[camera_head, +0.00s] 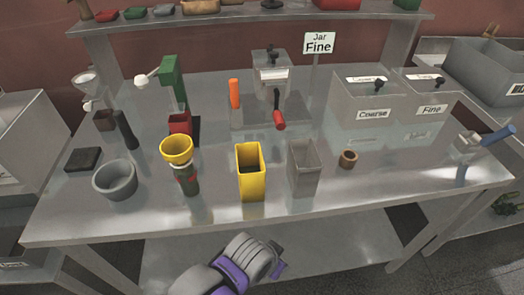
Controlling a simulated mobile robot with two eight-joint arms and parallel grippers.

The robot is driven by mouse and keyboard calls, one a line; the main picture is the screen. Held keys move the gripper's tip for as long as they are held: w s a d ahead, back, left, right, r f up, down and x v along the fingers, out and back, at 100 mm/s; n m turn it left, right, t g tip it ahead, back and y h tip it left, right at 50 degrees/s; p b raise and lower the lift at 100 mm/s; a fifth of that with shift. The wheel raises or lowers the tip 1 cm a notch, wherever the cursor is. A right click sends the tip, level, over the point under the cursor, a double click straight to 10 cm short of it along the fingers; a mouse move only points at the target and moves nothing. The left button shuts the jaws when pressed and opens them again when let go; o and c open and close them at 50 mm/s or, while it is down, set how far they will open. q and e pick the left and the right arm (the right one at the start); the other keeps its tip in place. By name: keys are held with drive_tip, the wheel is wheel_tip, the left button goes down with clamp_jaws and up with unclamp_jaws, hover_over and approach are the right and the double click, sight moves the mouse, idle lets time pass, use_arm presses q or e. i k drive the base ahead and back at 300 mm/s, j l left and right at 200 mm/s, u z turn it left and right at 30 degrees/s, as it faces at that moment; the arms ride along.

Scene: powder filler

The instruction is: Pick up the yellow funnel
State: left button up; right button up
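The yellow funnel (177,148) has a wide round mouth that faces up. It stands upright at the front left of the metal table, on top of a dark container (188,182) with a red mark and a pale rim. How its spout sits in the container is hidden. One grey and purple part of my own arm shows at the bottom edge, below the table's front edge and apart from the funnel. I can make out no fingertips on it. My other arm is out of the picture.
A grey bowl (115,180) stands left of the funnel and a tall yellow container (250,172) stands right of it. A red cup (180,123) under a green stand (172,82) is close behind. The front strip of the table (230,222) is clear.

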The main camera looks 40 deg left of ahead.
sight(178, 148)
drive_tip(key=k+u, duration=0.1)
drive_tip(key=u, duration=2.05)
drive_tip(key=k+l+u, duration=0.1)
drive_tip(key=k, duration=0.3)
drive_tip(key=i, duration=0.5)
